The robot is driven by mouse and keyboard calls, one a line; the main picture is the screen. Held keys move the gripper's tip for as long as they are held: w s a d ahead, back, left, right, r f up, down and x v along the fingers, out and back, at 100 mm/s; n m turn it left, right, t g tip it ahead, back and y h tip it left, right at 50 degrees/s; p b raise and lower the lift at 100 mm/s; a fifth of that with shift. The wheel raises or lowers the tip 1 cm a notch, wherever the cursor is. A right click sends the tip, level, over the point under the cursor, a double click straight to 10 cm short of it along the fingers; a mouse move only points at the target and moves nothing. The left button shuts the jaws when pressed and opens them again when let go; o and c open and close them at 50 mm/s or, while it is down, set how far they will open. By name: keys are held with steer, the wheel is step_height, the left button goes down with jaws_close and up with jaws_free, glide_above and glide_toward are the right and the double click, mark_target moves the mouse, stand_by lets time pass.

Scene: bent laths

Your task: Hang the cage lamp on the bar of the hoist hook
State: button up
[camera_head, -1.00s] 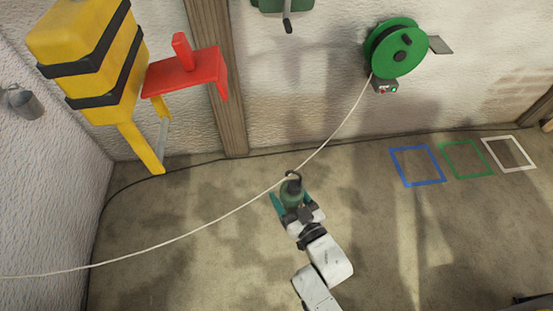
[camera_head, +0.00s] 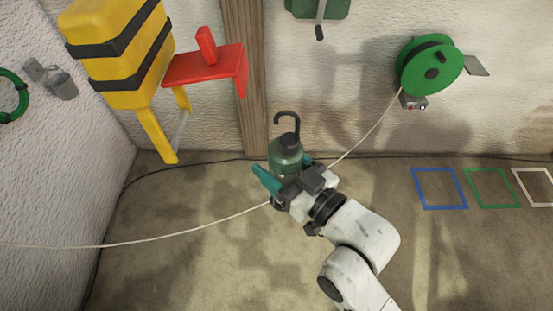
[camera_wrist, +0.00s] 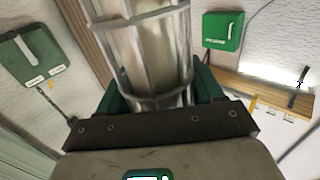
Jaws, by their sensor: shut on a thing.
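The cage lamp (camera_head: 286,155) has a green body and a dark curved hook at its top. It stands roughly upright in my gripper (camera_head: 284,172), whose teal fingers are shut on it. The wrist view shows its metal cage (camera_wrist: 140,50) between the fingers. The yellow hoist block (camera_head: 118,55) with black bands is at upper left, nearer the top than the lamp. Below it a yellow hook part (camera_head: 156,132) carries a thin grey bar (camera_head: 180,131). The lamp is to the right of this bar, clearly apart from it in the picture.
A red arm-like piece (camera_head: 205,66) sticks out right of the hoist. A pale cable (camera_head: 150,238) runs behind my arm to a green reel (camera_head: 432,65) on the wall. A wooden post (camera_head: 246,90) stands behind. Coloured floor squares (camera_head: 440,188) lie at right.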

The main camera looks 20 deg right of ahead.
steer(key=shift+a+r, duration=0.35)
steer(key=shift+r, duration=0.05)
steer(key=w+a+f+b, duration=0.1)
steer(key=w+a+b, duration=0.1)
steer(key=a+b, duration=0.2)
steer(key=w+a+f+b, duration=0.1)
steer(key=w+a+b, duration=0.2)
steer(key=a, duration=0.7)
steer(key=shift+w+a+f+b, duration=0.15)
steer(key=shift+a+f+b, duration=0.25)
steer(key=shift+b, duration=0.85)
stand_by(0.4)
steer(key=o, duration=1.6)
steer(key=shift+f, duration=0.15)
